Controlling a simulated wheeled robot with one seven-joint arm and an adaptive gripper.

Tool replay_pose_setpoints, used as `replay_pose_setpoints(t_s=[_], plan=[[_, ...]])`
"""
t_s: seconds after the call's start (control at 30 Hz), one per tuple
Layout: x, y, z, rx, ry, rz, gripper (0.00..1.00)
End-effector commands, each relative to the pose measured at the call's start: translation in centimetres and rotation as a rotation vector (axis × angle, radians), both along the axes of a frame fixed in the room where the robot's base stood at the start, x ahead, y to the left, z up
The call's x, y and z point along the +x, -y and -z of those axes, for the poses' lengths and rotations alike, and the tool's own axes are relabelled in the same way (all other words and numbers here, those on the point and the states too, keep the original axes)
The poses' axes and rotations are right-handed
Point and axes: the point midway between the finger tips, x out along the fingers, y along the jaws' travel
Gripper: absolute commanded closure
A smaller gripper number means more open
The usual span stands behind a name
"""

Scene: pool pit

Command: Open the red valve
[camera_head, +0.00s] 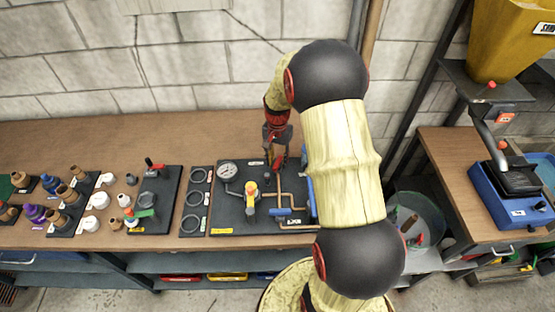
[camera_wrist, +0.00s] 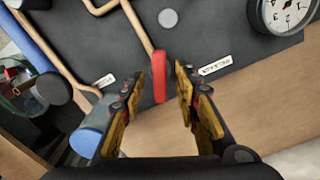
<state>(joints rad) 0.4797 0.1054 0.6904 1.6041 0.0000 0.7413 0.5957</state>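The red valve handle (camera_wrist: 159,77) sits on a tan pipe above a dark panel (camera_wrist: 215,45). In the wrist view it is upright between my two fingertips, with a visible gap on each side. My gripper (camera_wrist: 158,88) is open, its black and yellow fingers spread around the handle without visible contact. In the head view, my gripper (camera_head: 273,157) points down at the back of the panel. The red handle (camera_head: 281,165) shows there beside the fingers, partly hidden.
A pressure gauge (camera_head: 228,171), a yellow-handled valve (camera_head: 251,189) and a blue-handled valve (camera_head: 287,211) share the panel. A blue cylinder (camera_wrist: 86,141) is near my left finger. Another board with a red handle (camera_head: 154,164) stands left. The bench behind the panel is clear.

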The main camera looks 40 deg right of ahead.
Motion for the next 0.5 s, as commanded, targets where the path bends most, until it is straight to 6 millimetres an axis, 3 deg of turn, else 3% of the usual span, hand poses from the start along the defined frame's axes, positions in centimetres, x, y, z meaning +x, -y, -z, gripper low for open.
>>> replay_pose_setpoints(t_s=[0.5], plan=[[0.00,-0.01,-0.01,0.000,0.000,0.000,0.98]])
